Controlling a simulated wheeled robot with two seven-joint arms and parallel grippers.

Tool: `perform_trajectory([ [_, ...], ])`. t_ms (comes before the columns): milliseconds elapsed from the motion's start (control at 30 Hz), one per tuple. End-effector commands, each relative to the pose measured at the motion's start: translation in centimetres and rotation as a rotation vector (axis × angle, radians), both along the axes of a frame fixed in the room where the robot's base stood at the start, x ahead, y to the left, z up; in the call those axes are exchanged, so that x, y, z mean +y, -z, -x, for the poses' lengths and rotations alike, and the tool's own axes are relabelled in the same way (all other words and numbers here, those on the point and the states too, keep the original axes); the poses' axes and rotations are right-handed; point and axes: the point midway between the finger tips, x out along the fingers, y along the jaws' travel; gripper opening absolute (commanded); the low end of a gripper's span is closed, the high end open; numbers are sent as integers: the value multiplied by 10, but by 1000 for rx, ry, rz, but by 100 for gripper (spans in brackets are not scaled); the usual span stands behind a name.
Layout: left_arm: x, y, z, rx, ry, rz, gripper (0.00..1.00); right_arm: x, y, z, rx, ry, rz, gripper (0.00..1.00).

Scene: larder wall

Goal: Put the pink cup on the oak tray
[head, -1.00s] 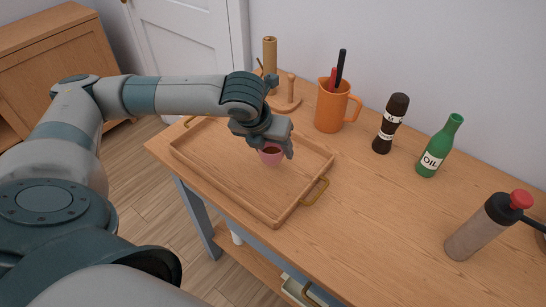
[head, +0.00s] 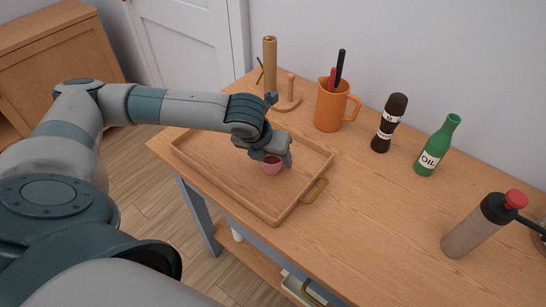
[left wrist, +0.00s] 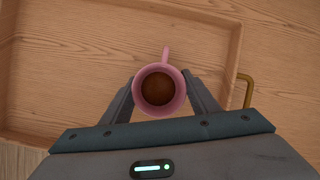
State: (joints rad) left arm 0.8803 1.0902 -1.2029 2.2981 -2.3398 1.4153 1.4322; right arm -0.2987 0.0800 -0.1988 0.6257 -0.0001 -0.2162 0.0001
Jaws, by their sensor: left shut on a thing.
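The pink cup (head: 271,167) has dark brown contents and is held by my left gripper (head: 277,157) over the right half of the oak tray (head: 286,213). In the left wrist view the cup (left wrist: 160,70) sits between the two fingers of the gripper (left wrist: 160,92), its handle pointing away from the palm. The cup looks upright. I cannot tell whether its base touches the tray floor. The tray (left wrist: 75,12) is otherwise empty where it shows. My right gripper is not in view.
Behind the tray stand a wooden paper-towel holder (head: 270,65) and an orange jug (head: 331,110) with utensils. A dark mill (head: 389,125), a green oil bottle (head: 436,148) and a red-topped bottle (head: 474,230) stand to the right. The table (head: 375,215) right of the tray is clear.

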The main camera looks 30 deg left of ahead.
Motion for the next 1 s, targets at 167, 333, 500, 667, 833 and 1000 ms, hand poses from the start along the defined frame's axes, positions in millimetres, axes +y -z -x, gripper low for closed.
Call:
perform_trajectory([
  [167,0,0,0,0,0,0,73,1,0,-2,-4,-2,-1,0],
  [333,0,0,0,0,0,0,73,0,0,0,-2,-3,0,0],
  [500,0,-2,0,0,0,0,73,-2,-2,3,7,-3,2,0],
  [667,0,-9,3,-3,0,0,73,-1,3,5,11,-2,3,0],
  [833,0,-30,12,-3,1,1,73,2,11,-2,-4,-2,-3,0],
  [1000,0,-57,23,-4,1,2,73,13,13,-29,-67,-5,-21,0],
])
